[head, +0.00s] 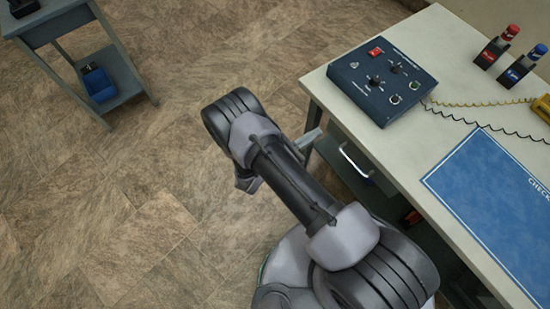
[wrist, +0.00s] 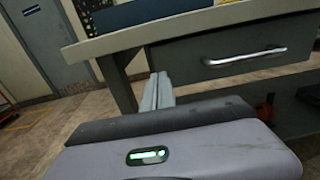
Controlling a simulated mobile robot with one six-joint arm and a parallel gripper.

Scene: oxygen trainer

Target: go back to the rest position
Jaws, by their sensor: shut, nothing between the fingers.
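My gripper (head: 312,136) is at the end of my bent arm, beside the table's front left corner in the head view. Its body partly hides behind my arm there. In the wrist view my gripper (wrist: 160,78) shows its two grey fingers close together, shut and empty. They point toward the table's underside, left of a closed-looking drawer (wrist: 220,72) with a silver handle (wrist: 245,56). I cannot tell the exact gap between the fingers and the table. The drawer handle also shows in the head view (head: 356,163).
The pale table (head: 410,155) bears a dark control box (head: 368,82), a blue mat (head: 495,195), red and blue cylinders in holders, and a coiled cord. A small side table (head: 75,60) with a blue item stands at upper left. The floor (head: 100,200) between is clear.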

